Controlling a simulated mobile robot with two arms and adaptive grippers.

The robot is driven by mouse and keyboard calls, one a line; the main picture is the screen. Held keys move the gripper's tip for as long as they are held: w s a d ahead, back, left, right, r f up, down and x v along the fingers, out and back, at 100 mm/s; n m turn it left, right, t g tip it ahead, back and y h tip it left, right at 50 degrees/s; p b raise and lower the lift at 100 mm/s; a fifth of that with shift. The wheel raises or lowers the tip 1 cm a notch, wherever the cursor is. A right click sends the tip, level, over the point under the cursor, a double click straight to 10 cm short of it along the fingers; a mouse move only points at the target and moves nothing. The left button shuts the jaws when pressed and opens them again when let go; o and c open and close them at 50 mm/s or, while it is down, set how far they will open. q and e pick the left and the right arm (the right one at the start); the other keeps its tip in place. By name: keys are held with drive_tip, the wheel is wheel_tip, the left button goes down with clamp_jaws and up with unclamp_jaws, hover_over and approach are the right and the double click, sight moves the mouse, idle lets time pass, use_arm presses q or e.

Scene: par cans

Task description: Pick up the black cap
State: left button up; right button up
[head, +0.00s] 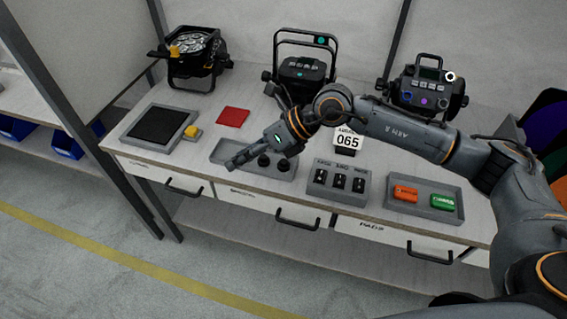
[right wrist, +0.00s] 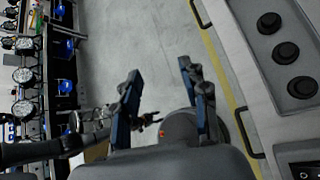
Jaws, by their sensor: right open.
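Black round caps (head: 264,161) sit in a grey tray (head: 222,147) on the bench; two show in the head view, and my right gripper may hide others. In the right wrist view, three caps (right wrist: 286,53) stand in a row in the tray (right wrist: 262,62), at the right of the picture. My right gripper (head: 234,162) reaches over the left part of the tray in the head view, left of the visible caps. In the right wrist view its fingers (right wrist: 163,90) are apart with nothing between them. My left gripper is not identifiable.
A block with black switches (head: 338,183) and a tray with orange and green items (head: 463,195) stand right of the caps. A red pad (head: 232,117) and a black-topped tray (head: 157,125) lie left. Stage lights (head: 193,58) stand behind. Floor in front is clear.

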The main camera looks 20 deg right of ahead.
drive_tip(key=w+d+f+h, duration=0.15)
drive_tip(key=d+h, duration=0.25)
drive_tip(key=d, duration=0.4)
drive_tip(key=w+d+f+h, duration=0.1)
drive_tip(key=w+d+h, duration=0.2)
drive_tip(key=d, duration=0.4)
drive_tip(key=p, duration=0.2)
hover_over(285, 161)
drive_tip(key=s+d, duration=0.2)
drive_tip(key=shift+t, duration=0.4)
drive_tip(key=f, duration=0.7)
drive_tip(key=shift+w+a+f, duration=0.15)
drive_tip(key=shift+a+f, duration=0.05)
drive_tip(key=shift+f, duration=0.05)
drive_tip(key=p+x, duration=0.1)
drive_tip(key=x, duration=0.3)
drive_tip(key=shift+a, duration=0.2)
drive_tip(key=shift+w+a+f, duration=0.1)
drive_tip(key=shift+f, duration=0.45)
drive_tip(key=c, duration=0.5)
